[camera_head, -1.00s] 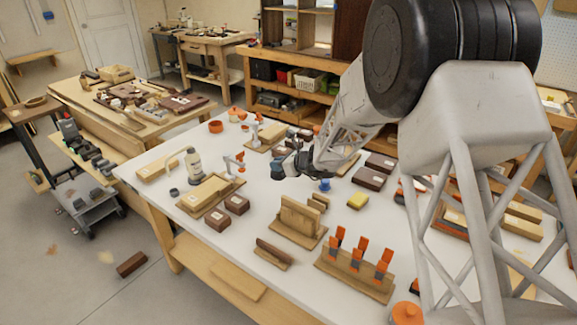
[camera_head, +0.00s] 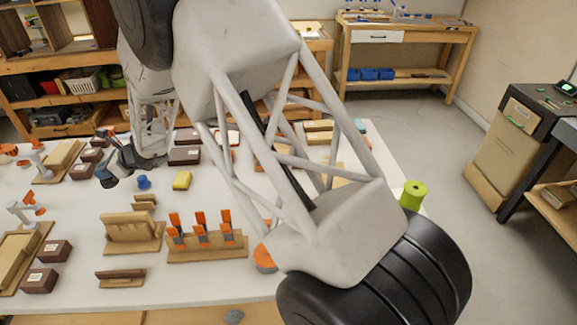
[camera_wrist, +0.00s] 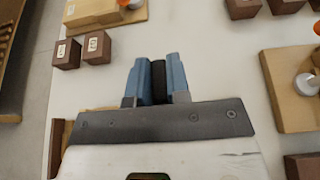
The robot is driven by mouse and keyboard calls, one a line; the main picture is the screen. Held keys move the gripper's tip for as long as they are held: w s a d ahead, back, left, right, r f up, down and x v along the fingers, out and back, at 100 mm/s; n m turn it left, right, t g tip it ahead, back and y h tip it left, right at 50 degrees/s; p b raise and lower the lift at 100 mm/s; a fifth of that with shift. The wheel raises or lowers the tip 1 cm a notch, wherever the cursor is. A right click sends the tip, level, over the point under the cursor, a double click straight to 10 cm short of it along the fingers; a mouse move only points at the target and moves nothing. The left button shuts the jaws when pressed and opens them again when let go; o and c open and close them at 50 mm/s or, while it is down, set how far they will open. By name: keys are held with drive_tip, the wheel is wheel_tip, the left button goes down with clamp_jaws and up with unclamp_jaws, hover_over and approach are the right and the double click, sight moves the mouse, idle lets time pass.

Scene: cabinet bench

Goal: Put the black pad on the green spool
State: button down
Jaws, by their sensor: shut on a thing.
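The black pad (camera_wrist: 158,82) is upright between the two blue fingers of my gripper (camera_wrist: 158,80) in the wrist view. The gripper is shut on it, above the white tabletop. In the head view my gripper (camera_head: 108,172) is over the left part of the table, and the pad cannot be made out there. The green spool (camera_head: 413,195) is yellow-green, with a hole in its top. It stands at the table's right edge, beside my arm's base and well to the right of my gripper.
A blue knob-like piece (camera_head: 144,182) and a yellow block (camera_head: 182,181) lie right of my gripper. A wooden rack with orange-topped pieces (camera_head: 207,245) and a slotted wooden holder (camera_head: 133,228) stand in front. Brown boxes (camera_head: 185,155) lie behind.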

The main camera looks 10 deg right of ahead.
drive_tip(key=w+d+r+m+t, duration=0.15)
drive_tip(key=w+d, duration=0.25)
drive_tip(key=d, duration=0.8)
drive_tip(key=w+d+r+m+t, duration=0.1)
drive_tip(key=w+d+r+t, duration=0.3)
drive_tip(key=d, duration=0.8)
drive_tip(key=d+r+m+t+h, duration=0.1)
drive_tip(key=d+r+m, duration=0.1)
drive_tip(key=d, duration=1.2)
drive_tip(key=d+r+m+t+h, duration=0.1)
drive_tip(key=d+m, duration=0.1)
drive_tip(key=d, duration=1.2)
drive_tip(key=s+d+r+m+t+h, duration=0.1)
drive_tip(key=s+d+m+h, duration=0.1)
drive_tip(key=s+d, duration=0.6)
drive_tip(key=s+d+r+m+t+h, duration=0.1)
drive_tip(key=s+d, duration=0.7)
drive_tip(key=d, duration=0.9)
drive_tip(key=s+d+r+m+t+h, duration=0.2)
drive_tip(key=s+d, duration=0.6)
drive_tip(key=d, duration=0.5)
drive_tip(key=shift+s+d+m+t+h, duration=0.2)
drive_tip(key=shift+m+t+h, duration=0.35)
drive_tip(key=shift+m+h, duration=0.4)
drive_tip(key=shift+r, duration=0.1)
drive_tip(key=shift+y, duration=0.35)
drive_tip(key=shift+f, duration=2)
